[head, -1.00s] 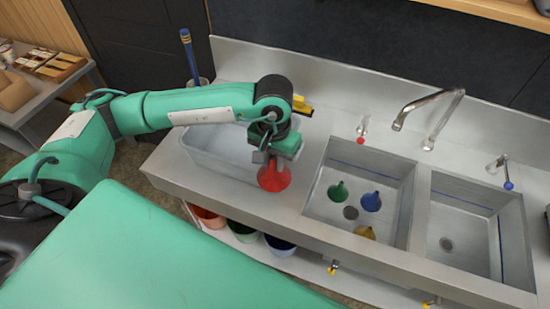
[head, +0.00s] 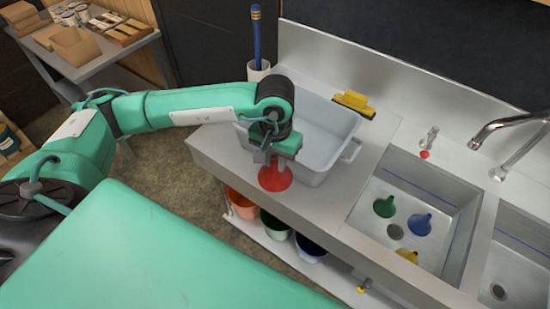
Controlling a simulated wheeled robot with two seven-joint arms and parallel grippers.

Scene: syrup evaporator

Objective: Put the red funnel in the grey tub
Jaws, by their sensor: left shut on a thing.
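The red funnel (head: 275,179) hangs below my left gripper (head: 278,158), wide end down. The gripper is shut on it. The grey tub (head: 347,128) stands on the steel counter at the left of the sink and looks empty where I can see in. The funnel shows in front of the tub's near wall, over the counter's front part. I cannot tell its exact height. My left forearm and gripper hide the tub's left part. My right gripper is not in view.
Green (head: 384,206), blue (head: 420,224) and yellow (head: 408,255) funnels lie in the left sink basin (head: 451,204). A yellow-handled tool (head: 353,103) is at the tub's back edge. A white holder with a blue brush (head: 257,42) stands behind. Buckets (head: 275,224) sit below the counter.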

